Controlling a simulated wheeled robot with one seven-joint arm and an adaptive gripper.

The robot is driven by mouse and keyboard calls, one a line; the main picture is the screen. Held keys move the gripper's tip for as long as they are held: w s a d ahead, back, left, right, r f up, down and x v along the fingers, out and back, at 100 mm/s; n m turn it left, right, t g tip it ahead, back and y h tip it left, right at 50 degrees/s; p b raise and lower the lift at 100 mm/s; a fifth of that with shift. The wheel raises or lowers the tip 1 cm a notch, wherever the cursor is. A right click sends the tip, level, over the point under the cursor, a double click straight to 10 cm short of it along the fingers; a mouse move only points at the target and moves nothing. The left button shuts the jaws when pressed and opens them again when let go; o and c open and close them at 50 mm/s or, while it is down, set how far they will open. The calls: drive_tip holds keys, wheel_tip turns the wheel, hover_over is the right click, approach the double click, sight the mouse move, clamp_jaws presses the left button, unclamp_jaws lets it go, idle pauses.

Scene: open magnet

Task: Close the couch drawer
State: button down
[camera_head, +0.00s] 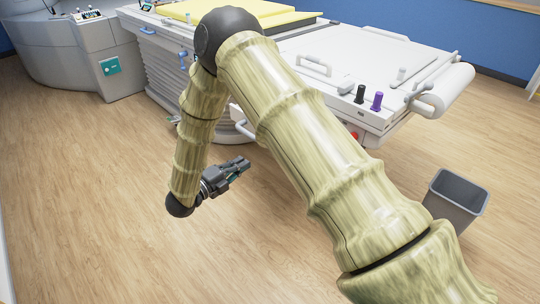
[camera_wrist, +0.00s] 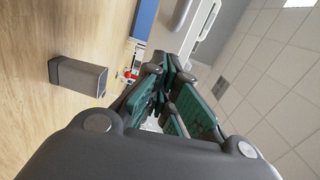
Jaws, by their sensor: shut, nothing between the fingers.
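The white couch (camera_head: 330,52) stands at the top of the head view, with a yellow pad at its left part. Below its top edge, a pale curved bar (camera_head: 243,124) shows beside my arm; I cannot tell whether it belongs to the drawer. My arm hides much of the couch's front, and I cannot make out the drawer or how far open it is. My gripper (camera_head: 243,162) is shut and empty, low in front of the couch, apart from it. In the wrist view its fingers (camera_wrist: 172,68) point toward a pale panel with a handle (camera_wrist: 207,20).
A grey bin (camera_head: 455,197) stands on the floor at right; it also shows in the wrist view (camera_wrist: 78,76). A black bottle (camera_head: 360,93) and a purple bottle (camera_head: 377,101) stand on the couch end near a white roll (camera_head: 445,90). Floor at left is clear.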

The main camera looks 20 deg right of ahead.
drive_tip(key=w+d+m, duration=0.1)
drive_tip(key=w+d, duration=0.3)
drive_tip(key=d, duration=0.8)
drive_tip(key=shift+w+d+r+p, duration=0.2)
drive_tip(key=shift+w+d+p, duration=0.15)
drive_tip(key=shift+w+d, duration=0.05)
drive_tip(key=b+x, duration=0.1)
drive_tip(key=x, duration=0.6)
drive_tip(key=b+x, duration=0.1)
drive_tip(key=x, duration=0.6)
drive_tip(key=b+x, duration=0.2)
drive_tip(key=x, duration=0.6)
drive_tip(key=shift+s+d+r, duration=0.1)
drive_tip(key=shift+s, duration=0.25)
drive_tip(key=shift+w+d, duration=0.2)
drive_tip(key=shift+d, duration=0.25)
drive_tip(key=shift+r, duration=0.2)
drive_tip(key=shift+d+r, duration=0.1)
drive_tip(key=shift+d, duration=0.05)
